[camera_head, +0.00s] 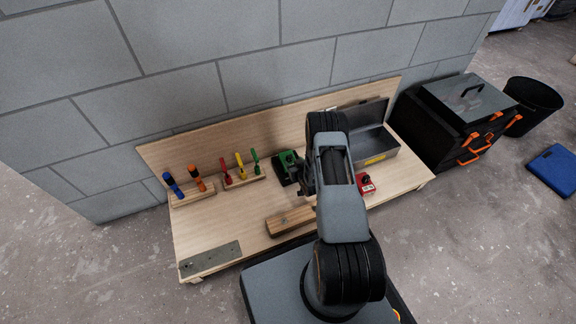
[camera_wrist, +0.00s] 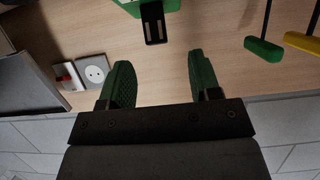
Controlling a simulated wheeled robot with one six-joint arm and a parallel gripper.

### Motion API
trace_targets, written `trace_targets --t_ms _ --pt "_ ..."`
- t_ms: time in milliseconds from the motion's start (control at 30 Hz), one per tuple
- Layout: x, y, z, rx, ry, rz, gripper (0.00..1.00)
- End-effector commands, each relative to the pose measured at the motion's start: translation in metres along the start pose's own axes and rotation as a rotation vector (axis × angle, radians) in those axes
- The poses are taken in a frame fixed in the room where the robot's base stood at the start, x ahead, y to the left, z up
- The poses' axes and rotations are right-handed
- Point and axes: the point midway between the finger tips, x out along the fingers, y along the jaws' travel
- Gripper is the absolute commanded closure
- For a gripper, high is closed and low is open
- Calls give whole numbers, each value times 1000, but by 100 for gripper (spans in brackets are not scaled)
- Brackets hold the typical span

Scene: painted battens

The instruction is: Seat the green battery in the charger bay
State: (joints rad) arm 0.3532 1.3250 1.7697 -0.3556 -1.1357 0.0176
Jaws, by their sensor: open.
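A green block (camera_head: 288,156), which looks like the battery, is at or on a dark piece that may be the charger, towards the back of the bench; I cannot tell whether it is seated. In the wrist view a green body (camera_wrist: 130,6) is cut off by the top edge, with a dark slotted part (camera_wrist: 153,25) sticking out of it. My gripper (camera_wrist: 160,82) is open, with nothing between its two green-padded fingers, and is apart from the green body. In the head view my arm hides most of the gripper and part of the bench.
A red block (camera_head: 366,184) lies right of my arm, by an open grey toolbox (camera_head: 378,148). Racks of coloured-handled tools (camera_head: 240,180) stand left. A wooden block (camera_head: 290,220) and metal plate (camera_head: 211,262) lie in front. A wall socket (camera_wrist: 94,70) is near the fingers.

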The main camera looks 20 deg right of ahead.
Motion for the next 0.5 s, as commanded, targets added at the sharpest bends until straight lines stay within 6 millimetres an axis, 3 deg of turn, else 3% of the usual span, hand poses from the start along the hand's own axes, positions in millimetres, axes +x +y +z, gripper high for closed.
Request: trace_targets --t_ms 100,367,500 --pt "16 0 2 -1 1 -1 43" --pt "31 0 2 0 -1 0 43" --pt "50 3 4 -1 1 0 43"
